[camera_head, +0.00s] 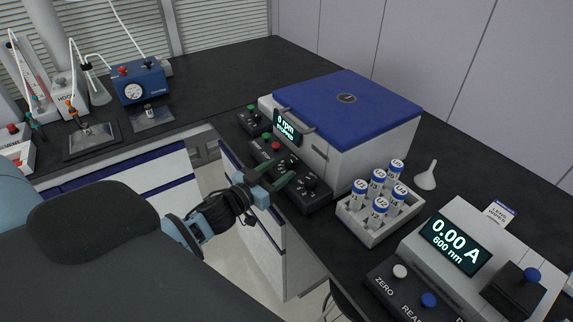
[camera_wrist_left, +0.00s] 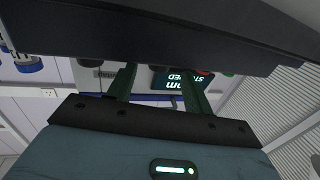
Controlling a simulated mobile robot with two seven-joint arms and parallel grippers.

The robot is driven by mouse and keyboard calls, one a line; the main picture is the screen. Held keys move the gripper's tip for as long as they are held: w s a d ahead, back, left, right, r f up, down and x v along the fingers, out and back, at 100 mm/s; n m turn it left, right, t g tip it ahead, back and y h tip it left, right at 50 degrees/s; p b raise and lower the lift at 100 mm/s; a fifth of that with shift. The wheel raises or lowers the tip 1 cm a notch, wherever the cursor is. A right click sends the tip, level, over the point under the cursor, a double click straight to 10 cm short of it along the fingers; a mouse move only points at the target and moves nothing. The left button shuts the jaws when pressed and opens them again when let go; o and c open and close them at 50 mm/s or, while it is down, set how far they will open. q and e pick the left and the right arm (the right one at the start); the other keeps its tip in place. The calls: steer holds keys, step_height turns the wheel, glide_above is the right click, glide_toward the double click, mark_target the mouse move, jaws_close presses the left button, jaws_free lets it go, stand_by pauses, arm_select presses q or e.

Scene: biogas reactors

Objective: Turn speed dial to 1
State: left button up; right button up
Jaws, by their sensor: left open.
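The centrifuge (camera_head: 345,115) with a blue lid stands on the dark bench; its screen (camera_head: 287,128) reads 0 rpm, stopped. A black control panel (camera_head: 318,204) in front of it carries green and red buttons and two black dials, one nearer the middle (camera_head: 293,161) and one toward the right end (camera_head: 309,183). I cannot read the dial labels or settings. My left gripper (camera_head: 281,170) is open and empty at the panel's front edge, its fingers pointing toward the dials. In the left wrist view, the fingers (camera_wrist_left: 160,72) are apart, with the upside-down screen (camera_wrist_left: 182,81) behind them.
A rack (camera_head: 362,228) of capped tubes stands right of the panel, close to my gripper. A photometer (camera_head: 480,245) reading 0.00 A and a funnel (camera_head: 427,178) are farther right. A blue pump box (camera_head: 140,82) stands at the back left.

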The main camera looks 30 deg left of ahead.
mark_target(286, 165)
arm_select(q)
steer(key=shift+w+d, duration=0.2)
steer(key=shift+w, duration=0.75)
steer(key=shift+w+d, duration=0.15)
steer(key=shift+w, duration=0.75)
arm_select(e)
steer(key=shift+w+r, duration=0.1)
steer(key=shift+w, duration=0.05)
arm_select(q)
steer(key=c, duration=1)
arm_select(e)
steer(key=shift+a, duration=0.1)
